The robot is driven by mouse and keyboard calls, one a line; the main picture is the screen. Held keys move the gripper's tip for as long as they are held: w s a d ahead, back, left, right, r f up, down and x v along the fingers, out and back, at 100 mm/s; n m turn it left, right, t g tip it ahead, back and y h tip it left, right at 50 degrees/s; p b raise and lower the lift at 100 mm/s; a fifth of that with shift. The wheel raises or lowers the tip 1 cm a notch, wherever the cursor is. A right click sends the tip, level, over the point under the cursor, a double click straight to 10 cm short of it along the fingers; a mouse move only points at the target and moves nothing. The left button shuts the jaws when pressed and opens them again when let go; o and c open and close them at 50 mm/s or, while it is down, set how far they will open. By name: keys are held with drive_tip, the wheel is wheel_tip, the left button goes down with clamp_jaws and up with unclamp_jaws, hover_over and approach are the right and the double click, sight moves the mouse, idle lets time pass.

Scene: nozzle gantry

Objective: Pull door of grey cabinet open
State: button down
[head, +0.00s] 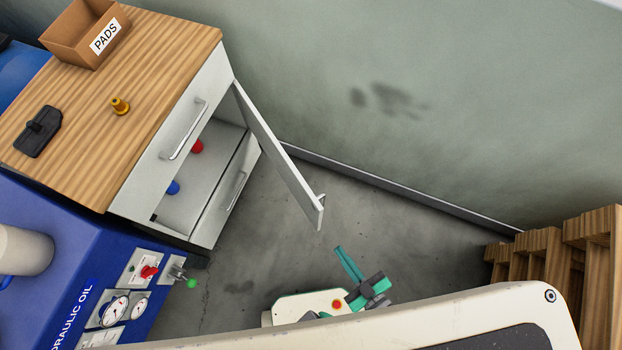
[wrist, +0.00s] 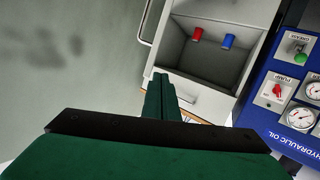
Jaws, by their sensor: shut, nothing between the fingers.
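The grey cabinet (head: 204,70) stands at the left in the head view under a wooden top. Its door (head: 275,150) stands wide open, swung out from the cabinet on the wall side, with a small handle near its free end. Inside the open compartment (head: 215,160) are a red item (head: 197,146) and a blue item (head: 173,187). They also show in the wrist view as a red cylinder (wrist: 197,35) and a blue cylinder (wrist: 228,41). My gripper (head: 340,252) is shut and empty, below the door's free end and apart from it in the picture.
A drawer with a bar handle (head: 184,130) lies above the compartment, another handled front (head: 233,190) below. A blue hydraulic oil unit (head: 60,235) with gauges and levers stands at the left. Wooden pallets (head: 560,245) stand at the right. Grey floor (head: 390,215) is clear between.

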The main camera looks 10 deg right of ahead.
drive_tip(key=a+r+m+h, duration=0.3)
drive_tip(key=a+r, duration=0.2)
drive_tip(key=r, duration=0.5)
drive_tip(key=w+a+r+m+t+h, duration=0.1)
drive_tip(key=a+r+m+h, duration=0.2)
drive_tip(key=a+r, duration=0.3)
wheel_tip(320, 180, up, 4)
drive_tip(key=shift+a+r+m, duration=0.1)
drive_tip(key=shift+a+m, duration=0.1)
drive_tip(key=shift+m, duration=0.2)
